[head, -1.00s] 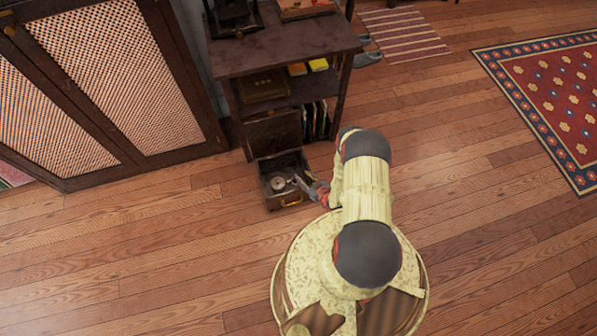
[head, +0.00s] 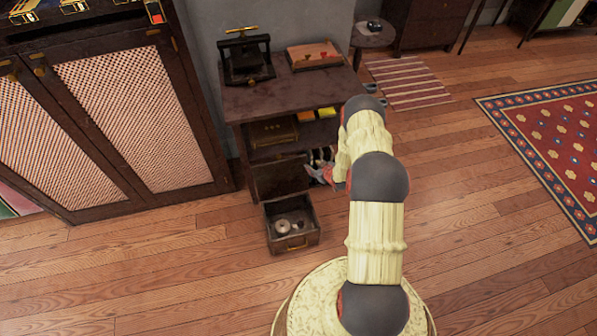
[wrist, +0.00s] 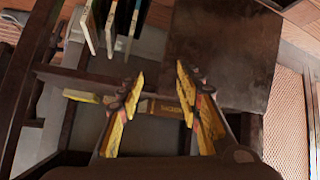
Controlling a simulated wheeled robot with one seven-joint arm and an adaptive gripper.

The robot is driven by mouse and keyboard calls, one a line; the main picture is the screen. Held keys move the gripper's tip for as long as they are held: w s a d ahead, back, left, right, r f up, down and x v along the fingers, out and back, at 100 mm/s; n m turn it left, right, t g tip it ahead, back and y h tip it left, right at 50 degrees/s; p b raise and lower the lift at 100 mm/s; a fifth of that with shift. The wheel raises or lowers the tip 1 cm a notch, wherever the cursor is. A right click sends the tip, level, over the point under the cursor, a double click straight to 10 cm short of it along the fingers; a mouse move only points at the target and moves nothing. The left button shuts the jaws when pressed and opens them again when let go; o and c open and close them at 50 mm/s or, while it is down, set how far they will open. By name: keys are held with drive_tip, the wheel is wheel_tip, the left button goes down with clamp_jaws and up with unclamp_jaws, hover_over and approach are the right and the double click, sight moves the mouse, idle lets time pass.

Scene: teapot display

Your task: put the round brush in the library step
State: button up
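A dark wooden stand (head: 285,98) with shelves, likely the library step, stands by the wall in the head view. Its low drawer (head: 293,243) is pulled out. A pale round item (head: 281,227) lies in it beside another small item (head: 299,223); I cannot tell whether either is the round brush. My gripper (head: 318,173) is in front of the lower shelf at the stand's right side, above and right of the drawer. In the wrist view my gripper (wrist: 160,82) has its yellow fingers apart, with nothing visibly held. A box with gold lettering (wrist: 166,108) shows beyond the fingers.
Upright books (wrist: 112,22) stand near the gripper in the wrist view. A black press-like object (head: 247,58) and a tray (head: 314,55) sit on the stand's top. A mesh-door cabinet (head: 130,110) is at left.

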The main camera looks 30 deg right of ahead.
drive_tip(key=w+a+r+g+h, duration=0.1)
drive_tip(key=w+r, duration=0.2)
drive_tip(key=r, duration=0.9)
drive_tip(key=w+a+r, duration=0.1)
drive_tip(key=w+r, duration=0.2)
drive_tip(key=r, duration=0.9)
drive_tip(key=s+a+r+g, duration=0.1)
drive_tip(key=s+a+r, duration=0.25)
drive_tip(key=r, duration=0.55)
drive_tip(key=s+a+r+m, duration=0.1)
drive_tip(key=s+a+r, duration=0.25)
drive_tip(key=r, duration=0.55)
drive_tip(key=s+a+r+g, duration=0.15)
drive_tip(key=a+r, duration=0.25)
drive_tip(key=r, duration=0.4)
drive_tip(key=s+a+r, duration=0.3)
drive_tip(key=s+a, duration=0.2)
drive_tip(key=s, duration=0.5)
drive_tip(key=s+a+r+y, duration=0.1)
drive_tip(key=s+a+r, duration=0.3)
drive_tip(key=s, duration=0.7)
drive_tip(key=s+a+r, duration=0.4)
drive_tip(key=s+a, duration=0.3)
drive_tip(key=s, duration=0.4)
drive_tip(key=shift+s+r+m+g+y, duration=0.2)
drive_tip(key=shift+s+m+g+y, duration=0.1)
drive_tip(key=shift+g, duration=0.15)
drive_tip(key=shift+r, duration=0.1)
